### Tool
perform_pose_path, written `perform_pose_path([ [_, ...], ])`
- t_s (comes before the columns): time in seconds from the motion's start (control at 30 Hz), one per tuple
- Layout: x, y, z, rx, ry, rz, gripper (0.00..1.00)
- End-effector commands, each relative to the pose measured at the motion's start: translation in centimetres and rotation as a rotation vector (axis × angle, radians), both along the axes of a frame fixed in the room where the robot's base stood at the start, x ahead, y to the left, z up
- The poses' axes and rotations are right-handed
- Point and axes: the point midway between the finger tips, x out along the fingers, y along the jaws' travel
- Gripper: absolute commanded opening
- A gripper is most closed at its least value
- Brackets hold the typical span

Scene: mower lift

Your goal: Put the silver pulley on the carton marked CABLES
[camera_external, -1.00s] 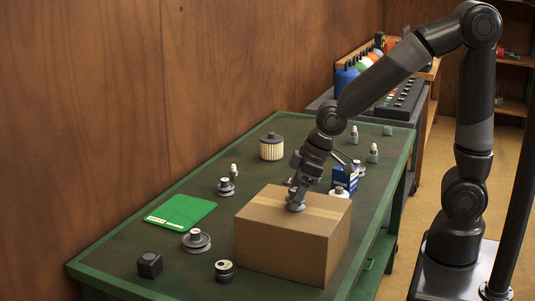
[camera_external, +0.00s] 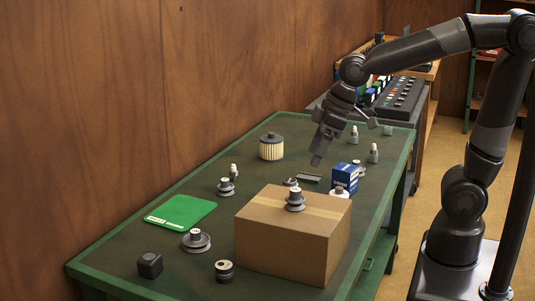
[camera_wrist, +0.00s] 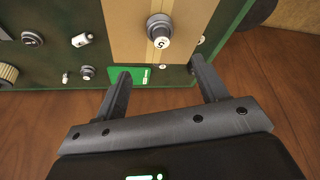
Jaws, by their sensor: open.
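A silver-grey pulley (camera_external: 295,203) with a pale hub stands upright on top of a brown cardboard carton (camera_external: 291,240). I cannot read a CABLES mark on the carton from here. My gripper (camera_external: 317,160) is open and empty, above and behind the carton, clear of the pulley. In the wrist view my gripper's two fingers (camera_wrist: 160,75) are apart with nothing between them. The pulley (camera_wrist: 159,27) shows a dark mark on its hub and sits on the tape strip of the carton (camera_wrist: 120,32).
Other pulleys stand on the green table, one by the wall (camera_external: 226,187) and one nearer the front (camera_external: 196,240). A green mat (camera_external: 180,211), a black block (camera_external: 150,264), a ribbed filter (camera_external: 271,147) and a blue box (camera_external: 344,178) are around the carton.

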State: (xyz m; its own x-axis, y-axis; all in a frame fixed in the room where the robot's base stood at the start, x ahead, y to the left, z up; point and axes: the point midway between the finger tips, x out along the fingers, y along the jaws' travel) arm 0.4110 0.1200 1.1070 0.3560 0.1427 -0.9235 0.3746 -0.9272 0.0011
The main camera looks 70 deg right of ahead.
Motion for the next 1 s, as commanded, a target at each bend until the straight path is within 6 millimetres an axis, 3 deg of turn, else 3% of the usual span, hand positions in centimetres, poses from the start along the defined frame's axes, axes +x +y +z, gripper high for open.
perform_pose_path([
  [0.17, -2.6, -3.3, 1.2, -0.005, -0.029, -0.088, 0.66],
  [0.3, -6.1, -7.0, 1.9, -0.004, -0.058, -0.199, 0.66],
  [0.5, -10.3, -10.7, 1.8, 0.010, -0.088, -0.329, 0.66],
  [0.7, -12.1, -12.0, 1.4, 0.019, -0.096, -0.382, 0.66],
  [1.0, -12.1, -12.0, 1.4, 0.020, -0.096, -0.385, 0.66],
])
